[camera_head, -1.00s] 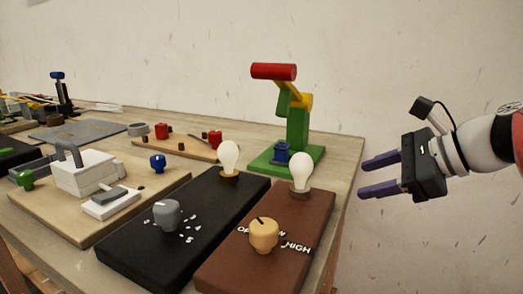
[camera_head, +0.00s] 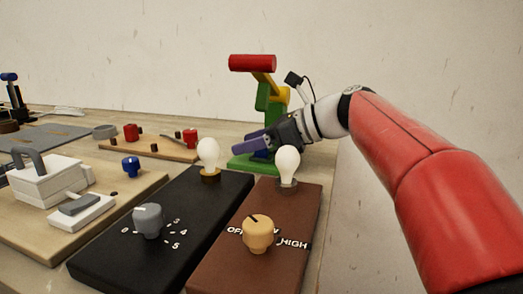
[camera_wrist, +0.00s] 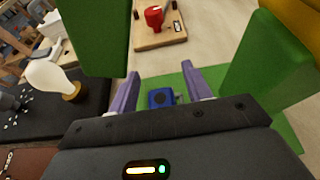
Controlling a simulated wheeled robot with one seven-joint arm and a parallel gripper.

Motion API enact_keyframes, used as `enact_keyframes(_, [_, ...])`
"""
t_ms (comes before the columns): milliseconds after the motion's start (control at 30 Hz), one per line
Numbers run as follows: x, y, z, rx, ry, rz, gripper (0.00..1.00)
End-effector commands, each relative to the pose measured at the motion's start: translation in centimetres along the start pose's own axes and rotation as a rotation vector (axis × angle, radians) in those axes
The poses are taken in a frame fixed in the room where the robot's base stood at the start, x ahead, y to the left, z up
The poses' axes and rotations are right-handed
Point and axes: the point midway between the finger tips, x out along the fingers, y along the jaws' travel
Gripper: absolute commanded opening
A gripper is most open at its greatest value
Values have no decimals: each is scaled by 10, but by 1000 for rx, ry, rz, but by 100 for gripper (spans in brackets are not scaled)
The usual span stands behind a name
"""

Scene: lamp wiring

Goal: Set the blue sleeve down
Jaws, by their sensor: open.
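The blue sleeve (camera_wrist: 161,98) is a small blue piece with a dark round centre. In the wrist view it shows between my two purple fingers, over the green base (camera_wrist: 178,84) of the press-like stand. My gripper (camera_wrist: 160,69) is open, with a finger on either side of the sleeve and a visible gap to each. In the head view my gripper (camera_head: 245,147) reaches in from the right at the foot of the green stand (camera_head: 271,97) and hides most of the sleeve.
The stand's red head (camera_head: 252,62) and yellow arm are above my gripper. A light bulb (camera_head: 288,165) on the brown board (camera_head: 220,265) stands just in front of it. Another bulb (camera_head: 208,154) is on the black board (camera_head: 95,265). A red knob (camera_wrist: 154,16) lies beyond.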

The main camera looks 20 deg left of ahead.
Motion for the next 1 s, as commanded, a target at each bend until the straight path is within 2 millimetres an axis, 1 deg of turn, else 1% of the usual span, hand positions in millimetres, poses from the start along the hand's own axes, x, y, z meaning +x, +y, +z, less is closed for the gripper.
enact_keyframes(200, [1, 0, 0, 0, -1, -1, 49])
enact_keyframes(233, [1, 0, 0, 0, -1, -1, 48])
enact_keyframes(600, [0, 0, 0, -1, -1, -1, 0])
enact_keyframes(867, [0, 0, 2, -1, -1, -1, 0])
enact_keyframes(1000, [-3, 0, 10, -2, -2, -1, 0])
